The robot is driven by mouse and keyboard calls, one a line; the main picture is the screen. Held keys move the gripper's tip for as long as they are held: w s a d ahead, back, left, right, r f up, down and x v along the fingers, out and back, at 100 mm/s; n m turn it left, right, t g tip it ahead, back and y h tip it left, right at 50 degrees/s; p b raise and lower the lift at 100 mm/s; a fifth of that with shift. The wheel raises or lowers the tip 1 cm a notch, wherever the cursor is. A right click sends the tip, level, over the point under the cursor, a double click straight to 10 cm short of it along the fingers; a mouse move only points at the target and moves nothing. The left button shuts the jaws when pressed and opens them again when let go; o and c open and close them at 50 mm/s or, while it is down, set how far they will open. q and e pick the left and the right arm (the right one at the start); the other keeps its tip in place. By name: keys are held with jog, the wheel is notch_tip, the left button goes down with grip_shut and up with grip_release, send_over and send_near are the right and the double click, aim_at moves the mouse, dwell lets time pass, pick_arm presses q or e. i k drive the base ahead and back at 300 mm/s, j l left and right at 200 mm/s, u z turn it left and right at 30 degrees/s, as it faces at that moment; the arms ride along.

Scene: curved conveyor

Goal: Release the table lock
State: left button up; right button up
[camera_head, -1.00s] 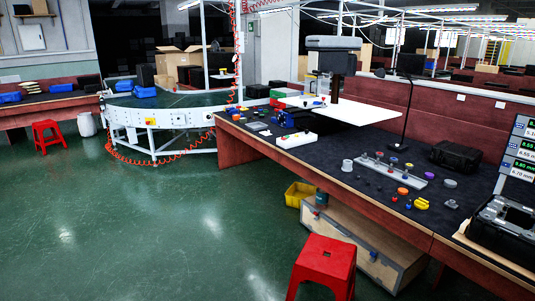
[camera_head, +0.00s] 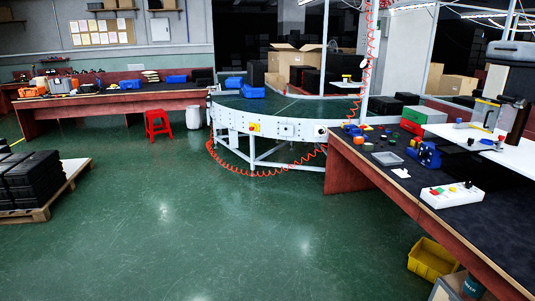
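A machine (camera_head: 489,112) stands at the right edge on the dark-topped workbench (camera_head: 400,185), partly cut off by the frame. It has a grey head, a yellow-and-grey part and a dark column. A white plate (camera_head: 518,158) reaches out beside it. I cannot make out which part is the table lock. A white control box (camera_head: 452,196) with several coloured buttons lies on the bench in front of the machine. Neither of my grippers shows.
A curved conveyor (camera_head: 285,130) with a red hose stands beyond the bench. A red stool (camera_head: 158,123), a pallet of black crates (camera_head: 35,180) and a yellow bin (camera_head: 432,258) stand on the floor. The green floor in the middle is clear.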

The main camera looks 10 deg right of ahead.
aim_at(417, 139)
jog(key=i+l+z, duration=0.15)
jog(key=i+z, duration=0.25)
jog(key=i, duration=0.2)
jog(key=i+z, duration=0.4)
jog(key=i, duration=0.2)
jog(key=i+j+z, duration=0.4)
jog(key=i, duration=0.2)
jog(key=i+l+z, duration=0.1)
jog(key=i+l, duration=0.25)
jog(key=i, duration=0.15)
jog(key=i+l+z, duration=0.1)
jog(key=i+l, duration=0.15)
jog(key=i, duration=0.3)
jog(key=u, duration=1.95)
jog(key=i, duration=4.25)
jog(key=z, duration=0.75)
